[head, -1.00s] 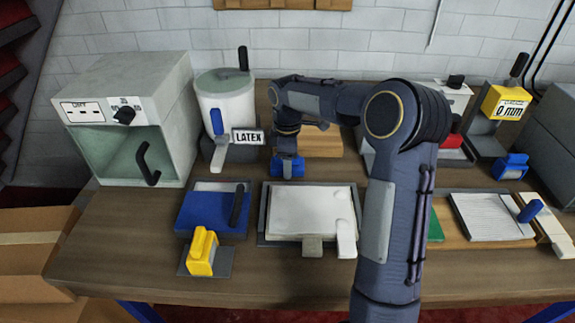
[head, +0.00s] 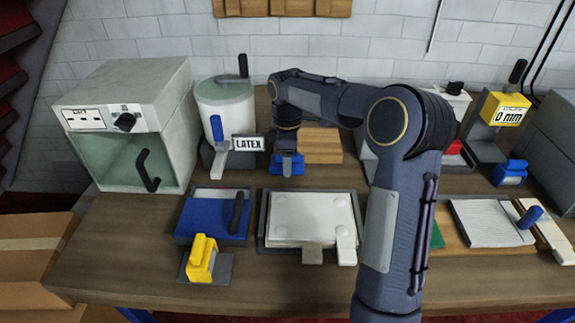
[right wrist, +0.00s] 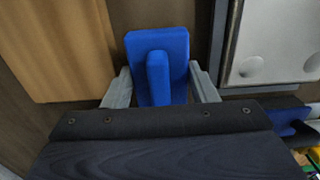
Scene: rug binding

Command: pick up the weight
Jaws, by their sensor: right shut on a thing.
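The weight is a blue block with a raised blue grip (right wrist: 158,75), seen close in the right wrist view. In the head view it is the small blue block (head: 288,167) between the latex pot and the white padded tray. My right gripper (head: 287,154) points down over it. In the right wrist view the grey fingers of my right gripper (right wrist: 161,92) stand on both sides of the blue block, shut on it. I cannot tell for sure how far its underside is from the table. My left gripper is not in view.
A wooden block (head: 322,146) stands close behind the weight. The latex pot (head: 226,108) is to the left, the white padded tray (head: 312,215) in front. A blue pad (head: 208,218) and yellow block (head: 201,258) lie front left. Another blue block (head: 510,173) stands far right.

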